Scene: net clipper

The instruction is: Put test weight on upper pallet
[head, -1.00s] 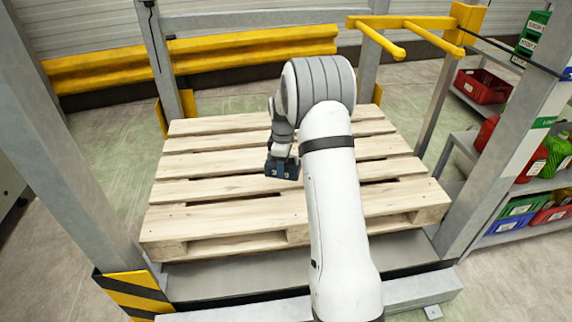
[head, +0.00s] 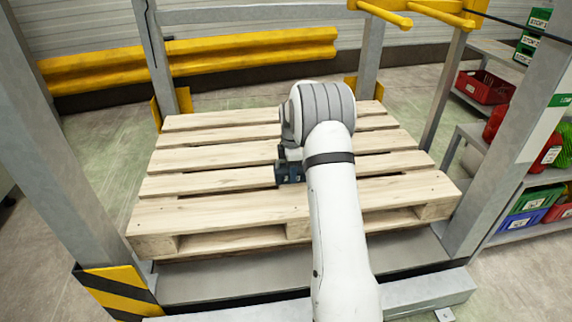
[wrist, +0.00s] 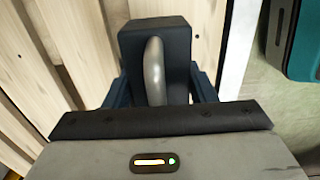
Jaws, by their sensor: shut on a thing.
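The test weight (wrist: 180,50) is a dark block with a curved metal handle, seen in the wrist view between the dark fingers of my gripper (wrist: 158,88). My gripper is shut on it. In the head view my gripper (head: 290,173) is over the middle of a pale wooden pallet (head: 220,210), and my own arm hides part of the slats. In the head view the weight is hard to tell from the dark fingers. I cannot tell whether it touches the slats or hangs above them. The slats also show in the wrist view (wrist: 40,60).
Grey posts (head: 460,190) frame the pallet on both sides. Yellow forks (head: 415,12) stick out at the top right. Shelves with coloured bins (head: 525,200) stand at right. A yellow barrier (head: 250,48) runs behind. The left slats are bare.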

